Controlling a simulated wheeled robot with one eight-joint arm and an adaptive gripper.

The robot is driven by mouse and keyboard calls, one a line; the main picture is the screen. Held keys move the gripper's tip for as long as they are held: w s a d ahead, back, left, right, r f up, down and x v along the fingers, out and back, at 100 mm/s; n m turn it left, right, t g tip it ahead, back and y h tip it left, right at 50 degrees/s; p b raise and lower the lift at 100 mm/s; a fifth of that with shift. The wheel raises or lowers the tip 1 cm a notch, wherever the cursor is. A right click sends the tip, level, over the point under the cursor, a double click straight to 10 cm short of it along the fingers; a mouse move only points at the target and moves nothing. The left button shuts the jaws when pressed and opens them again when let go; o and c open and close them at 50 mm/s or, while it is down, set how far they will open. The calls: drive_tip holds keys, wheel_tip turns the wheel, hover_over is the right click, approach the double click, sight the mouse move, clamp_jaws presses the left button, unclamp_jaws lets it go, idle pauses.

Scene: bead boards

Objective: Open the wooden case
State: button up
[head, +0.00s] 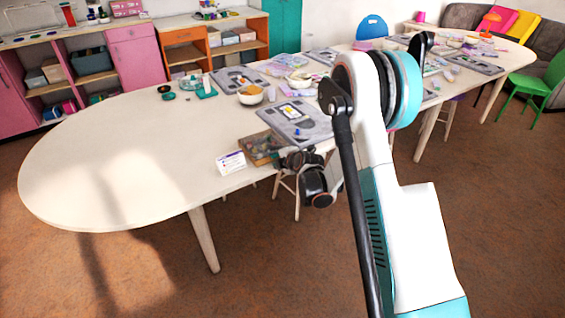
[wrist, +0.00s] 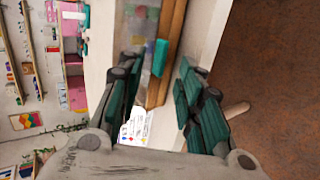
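The wooden case (head: 262,148) sits near the front edge of the long table, partly hidden by my gripper (head: 288,160) in the head view. Mixed small contents or a clear top show within its wooden frame. In the wrist view, the case (wrist: 176,35) lies ahead of and between the fingers, with its wooden side running lengthwise. A small teal piece (wrist: 160,57) shows at its edge; I cannot tell if it is part of the case. My gripper (wrist: 158,68) is open, its teal-padded fingers apart. I cannot tell whether either finger touches the case.
A white printed card (head: 231,162) stands left of the case. A grey bead board (head: 285,128) lies behind it, and an orange-toned bowl (head: 250,96) stands farther back. The table's left part (head: 100,160) is clear. A stool (head: 287,186) is below the table edge.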

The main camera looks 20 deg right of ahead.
drive_tip(key=shift+x, duration=0.8)
drive_tip(key=shift+c, duration=0.3)
clamp_jaws()
wheel_tip(320, 180, up, 2)
drive_tip(key=shift+w+a+r+g+p, duration=0.15)
drive_tip(key=shift+g+p, duration=0.35)
drive_tip(key=shift+p, duration=0.6)
drive_tip(key=shift+w+r+g+h+p, duration=0.15)
drive_tip(key=shift+r+g+p, duration=0.15)
drive_tip(key=shift+r+p, duration=0.15)
drive_tip(key=shift+w+r+g+h+p, duration=0.1)
drive_tip(key=shift+r+g+h+p, duration=0.05)
drive_tip(key=shift+r+g+p, duration=0.25)
drive_tip(key=shift+f, duration=0.1)
